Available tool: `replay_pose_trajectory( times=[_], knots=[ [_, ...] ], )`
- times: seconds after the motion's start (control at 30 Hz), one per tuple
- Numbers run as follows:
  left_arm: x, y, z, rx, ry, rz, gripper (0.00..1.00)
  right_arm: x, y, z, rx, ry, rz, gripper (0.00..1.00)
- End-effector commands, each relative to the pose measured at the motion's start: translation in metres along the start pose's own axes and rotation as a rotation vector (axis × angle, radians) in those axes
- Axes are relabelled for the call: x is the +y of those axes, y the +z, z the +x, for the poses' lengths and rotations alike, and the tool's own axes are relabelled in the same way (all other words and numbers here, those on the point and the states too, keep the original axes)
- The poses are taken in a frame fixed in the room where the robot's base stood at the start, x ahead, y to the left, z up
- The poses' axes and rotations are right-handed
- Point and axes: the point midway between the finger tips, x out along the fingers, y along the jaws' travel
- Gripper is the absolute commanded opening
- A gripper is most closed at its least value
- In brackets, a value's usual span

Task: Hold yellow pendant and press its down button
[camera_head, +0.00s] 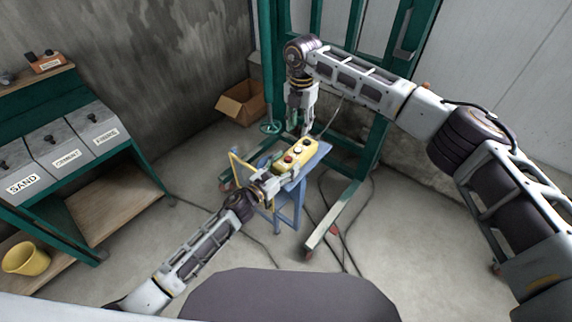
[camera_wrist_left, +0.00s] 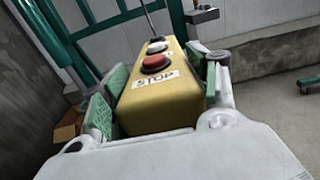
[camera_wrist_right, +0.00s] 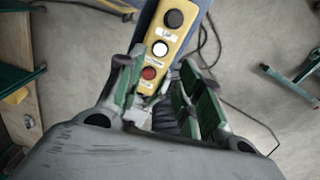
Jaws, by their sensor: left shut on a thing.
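The yellow pendant (camera_head: 310,147) is in the middle of the head view, over a blue stand. My left gripper (camera_head: 273,180) is shut on its near end. In the left wrist view, the pendant (camera_wrist_left: 160,105) sits between the green finger pads, with the red STOP button nearest. In the right wrist view, the pendant (camera_wrist_right: 170,42) shows a black button (camera_wrist_right: 174,18), a white button (camera_wrist_right: 160,48) and a red button (camera_wrist_right: 149,73) in a row. Its small labels are blurred. My right gripper (camera_head: 305,130) points down above the pendant's far side, its fingers apart and empty.
The blue stand (camera_head: 291,205) is under the pendant. A green frame (camera_head: 340,215) and dark cables stand behind and to the right. A cardboard box (camera_head: 241,103) lies by the wall.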

Motion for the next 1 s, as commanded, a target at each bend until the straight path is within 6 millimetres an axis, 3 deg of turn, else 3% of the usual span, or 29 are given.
replay_pose_trajectory(
  times=[0.07,0.37,1.0],
  knots=[
    [0.0000,0.0000,-0.0001,0.000,0.000,0.000,0.23,0.0000,0.0000,0.0000,0.000,0.000,0.000,0.36],
    [0.0000,0.0000,-0.0001,0.000,0.000,0.000,0.23,0.0000,0.0000,0.0000,0.000,0.000,0.000,0.00],
    [0.0000,0.0000,-0.0001,0.000,0.000,-0.001,0.23,0.0000,0.0000,0.0000,0.000,0.000,0.000,0.00]
  ],
)
